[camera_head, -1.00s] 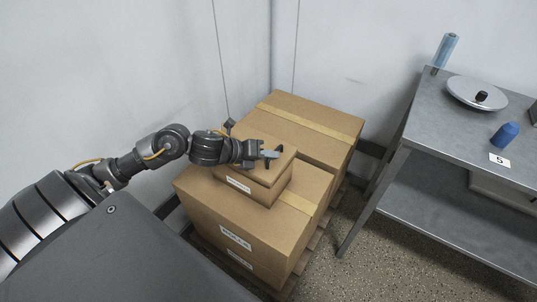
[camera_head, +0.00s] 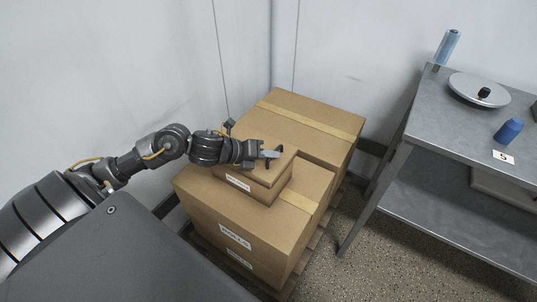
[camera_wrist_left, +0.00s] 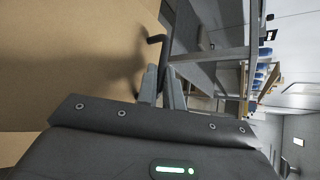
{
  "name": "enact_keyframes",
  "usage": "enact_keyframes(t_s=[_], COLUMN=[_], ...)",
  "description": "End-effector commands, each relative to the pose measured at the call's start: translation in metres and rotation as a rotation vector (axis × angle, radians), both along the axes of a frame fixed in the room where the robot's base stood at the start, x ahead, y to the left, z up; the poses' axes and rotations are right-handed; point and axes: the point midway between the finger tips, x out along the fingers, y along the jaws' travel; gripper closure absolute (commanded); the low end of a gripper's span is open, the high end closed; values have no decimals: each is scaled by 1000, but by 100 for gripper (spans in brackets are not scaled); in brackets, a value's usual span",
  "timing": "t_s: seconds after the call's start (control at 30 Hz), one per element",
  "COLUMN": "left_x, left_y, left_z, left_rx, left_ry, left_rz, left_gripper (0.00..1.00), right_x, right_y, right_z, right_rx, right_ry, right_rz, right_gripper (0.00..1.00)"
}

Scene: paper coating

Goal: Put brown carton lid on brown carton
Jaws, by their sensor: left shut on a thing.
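The brown carton lid (camera_head: 284,166) lies over the small brown carton (camera_head: 274,191), its edges roughly in line with the box; I cannot tell whether it is fully seated. The carton has a white label on its front and stands on a larger box. My left gripper (camera_head: 271,154) reaches over the lid from the left and is shut on its dark handle, partly hiding the top. In the left wrist view, the fingers (camera_wrist_left: 162,86) are close together by the dark handle (camera_wrist_left: 156,40), with the brown lid surface (camera_wrist_left: 70,60) filling the left. My right gripper is not in view.
Large taped boxes (camera_head: 318,122) stand on a wooden pallet against the wall. A grey metal table (camera_head: 455,135) at right holds a round scale (camera_head: 474,93), a blue object (camera_head: 508,131) and a blue roll (camera_head: 446,46). Speckled floor lies free between boxes and table.

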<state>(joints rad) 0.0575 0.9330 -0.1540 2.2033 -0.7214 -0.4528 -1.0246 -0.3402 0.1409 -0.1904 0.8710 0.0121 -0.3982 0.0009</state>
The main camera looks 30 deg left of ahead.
Motion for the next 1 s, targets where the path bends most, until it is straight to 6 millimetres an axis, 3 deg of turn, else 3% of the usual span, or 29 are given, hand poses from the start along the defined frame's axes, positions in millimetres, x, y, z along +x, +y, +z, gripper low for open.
enact_keyframes(t_s=[1.0], left_x=[0], left_y=[0], left_z=[-27], left_rx=[0], left_ry=[-1], left_rz=[1], left_gripper=[100], right_x=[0], right_y=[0], right_z=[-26], right_rx=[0], right_ry=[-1], right_rz=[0], right_gripper=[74])
